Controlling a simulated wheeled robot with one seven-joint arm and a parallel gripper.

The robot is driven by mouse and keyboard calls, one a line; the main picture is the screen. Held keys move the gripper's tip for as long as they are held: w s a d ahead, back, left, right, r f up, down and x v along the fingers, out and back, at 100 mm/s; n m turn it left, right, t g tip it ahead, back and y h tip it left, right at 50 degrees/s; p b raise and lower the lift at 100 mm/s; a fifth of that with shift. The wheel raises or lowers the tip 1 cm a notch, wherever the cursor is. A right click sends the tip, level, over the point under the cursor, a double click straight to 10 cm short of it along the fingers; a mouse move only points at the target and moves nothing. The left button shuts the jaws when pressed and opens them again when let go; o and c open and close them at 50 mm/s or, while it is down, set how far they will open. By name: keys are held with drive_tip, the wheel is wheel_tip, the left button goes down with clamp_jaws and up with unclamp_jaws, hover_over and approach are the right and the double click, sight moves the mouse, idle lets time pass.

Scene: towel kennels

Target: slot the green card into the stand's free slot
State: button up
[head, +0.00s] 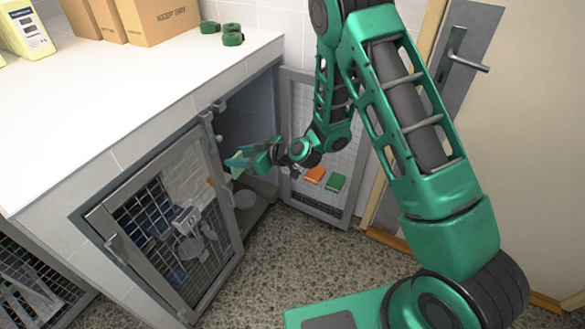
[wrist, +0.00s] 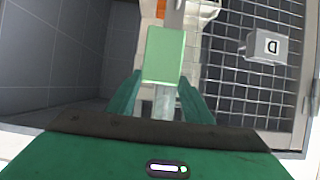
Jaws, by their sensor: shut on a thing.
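A pale green card (wrist: 165,55) is held between the fingertips of my gripper (wrist: 161,80) in the wrist view. In the head view my gripper (head: 238,162) is at the kennel opening, with a small pale green edge of the card (head: 237,172) showing below it. A pale grey piece (wrist: 178,18), perhaps part of the stand, shows just beyond the card at the top of the wrist view. An orange patch (wrist: 160,8) is beside it. The card hides much of this piece, so I cannot tell its slots or whether the card touches it.
A mesh kennel door (head: 172,230) stands left of my gripper, with a grey plate marked D (wrist: 272,46) on it. Another open door (head: 318,110) with orange (head: 315,175) and green (head: 335,182) patches is at right. The white counter (head: 120,90) is above.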

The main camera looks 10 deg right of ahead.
drive_tip(key=w+d+f, duration=0.3)
drive_tip(key=w+d, duration=0.6)
drive_tip(key=d, duration=0.2)
drive_tip(key=w+d+f, duration=0.4)
drive_tip(key=w+d, duration=0.5)
drive_tip(key=d, duration=0.3)
drive_tip(key=shift+w+f, duration=0.25)
